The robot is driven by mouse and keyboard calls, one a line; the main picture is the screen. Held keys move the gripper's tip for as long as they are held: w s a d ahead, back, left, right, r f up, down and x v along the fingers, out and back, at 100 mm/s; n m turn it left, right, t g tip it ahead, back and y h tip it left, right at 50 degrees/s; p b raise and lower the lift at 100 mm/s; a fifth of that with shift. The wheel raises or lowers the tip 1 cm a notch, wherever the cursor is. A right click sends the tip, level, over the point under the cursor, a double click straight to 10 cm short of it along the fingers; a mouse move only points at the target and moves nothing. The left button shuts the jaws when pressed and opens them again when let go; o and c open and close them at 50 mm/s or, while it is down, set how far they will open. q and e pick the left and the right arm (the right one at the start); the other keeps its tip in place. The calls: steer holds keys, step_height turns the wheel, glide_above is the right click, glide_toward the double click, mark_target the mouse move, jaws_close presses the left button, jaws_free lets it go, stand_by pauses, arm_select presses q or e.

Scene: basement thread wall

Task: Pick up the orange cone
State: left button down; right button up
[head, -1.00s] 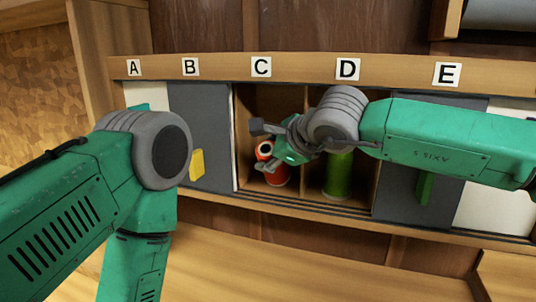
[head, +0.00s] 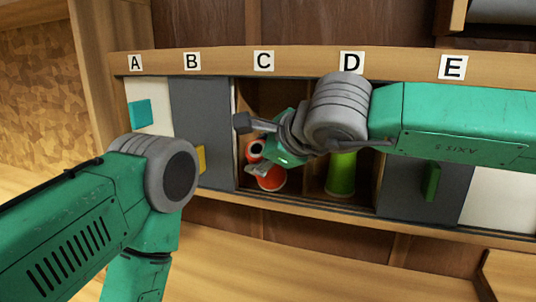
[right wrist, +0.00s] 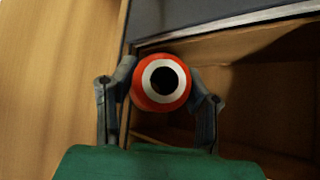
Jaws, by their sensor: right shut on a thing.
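The orange cone (head: 269,181) is a thread cone with a white ring and dark hole at its top. It is at the opening of compartment C, tilted with its top to the left in the head view. My right gripper (head: 256,158) is shut on its upper part. In the right wrist view the cone (right wrist: 161,83) sits between the two fingers, its top facing the camera. I cannot tell whether its base touches the shelf floor. My left arm shows at the left, but its gripper is out of view.
A green cone (head: 341,174) stands in compartment D, right of a thin divider. Grey sliding doors (head: 203,125) flank the openings, with a yellow handle (head: 201,160) left and a green handle (head: 431,182) right. A wooden surface (head: 300,255) below is clear.

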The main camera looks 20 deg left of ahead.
steer(key=s+b, duration=0.2)
steer(key=s, duration=1.2)
steer(key=shift+s+a, duration=0.2)
steer(key=shift+w+m+g+h+p, duration=0.15)
steer(key=shift+m+g+p, duration=1.1)
steer(key=shift+p, duration=2.75)
steer(key=shift+s+m+g+h+p, duration=0.15)
steer(key=shift+m+g+p, duration=0.3)
steer(key=shift+g+p, duration=2.6)
steer(key=shift+t+p, duration=0.95)
steer(key=shift+t, duration=0.05)
